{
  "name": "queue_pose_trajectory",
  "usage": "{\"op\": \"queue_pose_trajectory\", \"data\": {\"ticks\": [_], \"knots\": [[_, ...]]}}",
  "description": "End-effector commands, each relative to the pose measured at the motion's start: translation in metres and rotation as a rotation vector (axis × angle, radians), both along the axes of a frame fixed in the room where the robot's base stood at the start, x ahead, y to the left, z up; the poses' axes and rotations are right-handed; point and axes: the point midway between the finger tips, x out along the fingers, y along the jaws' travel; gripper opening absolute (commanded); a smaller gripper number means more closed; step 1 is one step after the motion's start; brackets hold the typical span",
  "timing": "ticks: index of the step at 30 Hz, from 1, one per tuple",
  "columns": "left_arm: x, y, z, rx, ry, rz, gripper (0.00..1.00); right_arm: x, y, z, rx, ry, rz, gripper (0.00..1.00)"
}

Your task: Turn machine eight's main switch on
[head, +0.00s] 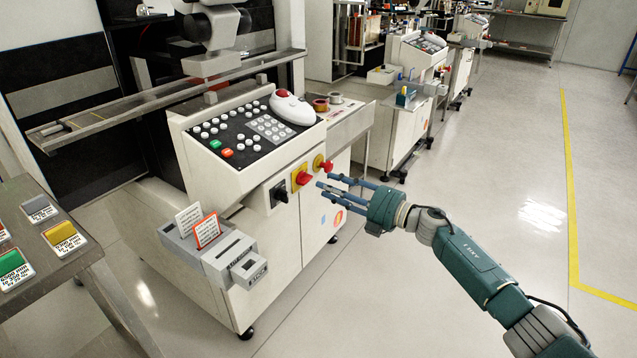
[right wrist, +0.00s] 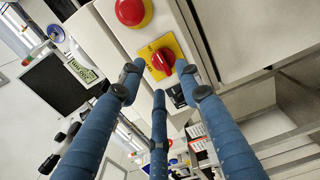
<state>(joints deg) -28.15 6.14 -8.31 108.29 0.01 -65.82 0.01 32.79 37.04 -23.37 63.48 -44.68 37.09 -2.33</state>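The main switch, a red rotary knob (head: 301,178) on a yellow plate, sits on the front of the white machine (head: 262,262), between a black knob (head: 279,193) and a red push button (head: 323,164). I cannot read a machine number. In the right wrist view the red knob (right wrist: 162,60) lies ahead of my fingertips, its grip slanted on the plate. My right gripper (head: 330,187) is open, its blue fingers spread and empty, pointing at the machine front just right of the switch. The gap to the knob is hard to judge. My left gripper is not in view.
The red push button (right wrist: 132,10) is close to the knob. A grey box with cards (head: 212,250) sticks out from the machine's lower left. A table with coloured blocks (head: 102,255) stands at the left. The floor (head: 470,160) at the right is clear.

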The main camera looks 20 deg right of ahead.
Motion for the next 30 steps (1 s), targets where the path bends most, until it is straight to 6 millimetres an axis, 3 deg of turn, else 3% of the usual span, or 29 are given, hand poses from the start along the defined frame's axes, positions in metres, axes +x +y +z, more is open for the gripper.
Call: {"op": "queue_pose_trajectory", "data": {"ticks": [6, 12, 30], "knots": [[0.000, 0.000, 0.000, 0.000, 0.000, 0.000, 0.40, -0.035, -0.028, -0.002, -0.001, 0.003, -0.001, 0.34], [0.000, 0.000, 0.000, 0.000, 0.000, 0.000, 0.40, -0.051, -0.040, -0.001, 0.001, 0.002, -0.001, 0.34], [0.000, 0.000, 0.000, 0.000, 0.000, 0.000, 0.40, -0.053, -0.040, -0.003, 0.016, 0.006, -0.010, 0.34]]}}
